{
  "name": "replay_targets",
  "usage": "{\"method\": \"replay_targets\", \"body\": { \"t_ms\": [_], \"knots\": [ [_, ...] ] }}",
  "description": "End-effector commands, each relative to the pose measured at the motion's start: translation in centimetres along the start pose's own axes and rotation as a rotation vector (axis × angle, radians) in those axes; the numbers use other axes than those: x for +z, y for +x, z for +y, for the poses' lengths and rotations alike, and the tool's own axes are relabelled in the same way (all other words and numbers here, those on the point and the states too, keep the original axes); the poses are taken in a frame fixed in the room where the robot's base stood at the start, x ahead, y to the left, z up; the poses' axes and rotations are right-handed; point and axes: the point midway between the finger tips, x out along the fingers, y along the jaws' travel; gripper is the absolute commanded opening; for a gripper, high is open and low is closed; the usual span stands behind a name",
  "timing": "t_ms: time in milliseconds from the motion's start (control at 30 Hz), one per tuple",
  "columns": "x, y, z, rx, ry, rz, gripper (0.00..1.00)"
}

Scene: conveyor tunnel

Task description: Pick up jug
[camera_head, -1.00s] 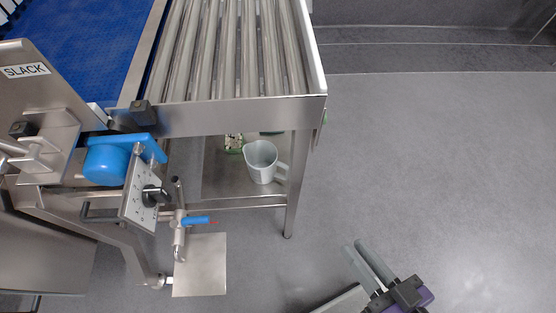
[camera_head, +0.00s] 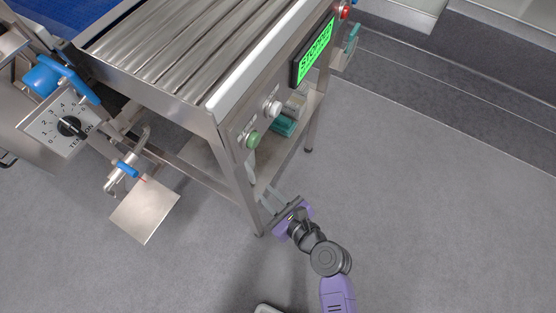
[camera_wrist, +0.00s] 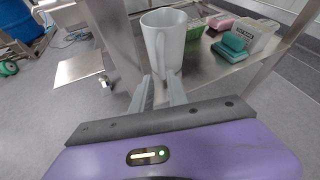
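The pale grey-white jug (camera_wrist: 172,38) stands upright on the steel shelf under the roller conveyor in the wrist view, its handle (camera_wrist: 159,55) facing me. In the head view the jug is mostly hidden by the conveyor frame and leg. My gripper (camera_wrist: 160,82) has its two grey fingers apart, pointing at the handle's lower end, with nothing clearly held between them. I cannot tell whether the fingertips touch the handle. In the head view my gripper (camera_head: 264,196) reaches in beside the conveyor's front leg.
The shelf (camera_wrist: 205,68) also holds a green container (camera_wrist: 194,32), teal blocks (camera_wrist: 231,46), a pink item (camera_wrist: 222,22) and a pale box (camera_wrist: 257,35). A conveyor leg (camera_head: 246,195) stands close to my gripper. The floor (camera_head: 420,200) to the right is clear.

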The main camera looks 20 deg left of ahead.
Motion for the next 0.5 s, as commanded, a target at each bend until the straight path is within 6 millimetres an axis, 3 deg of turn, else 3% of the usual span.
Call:
{"method": "replay_targets", "body": {
  "t_ms": [133, 500],
  "knots": [
    [1.5, 1.7, 0.5, 0.05, 0.087, -0.027, 0.19],
    [1.8, 5.0, 0.8, 0.057, 0.104, -0.031, 0.19]
  ]
}}
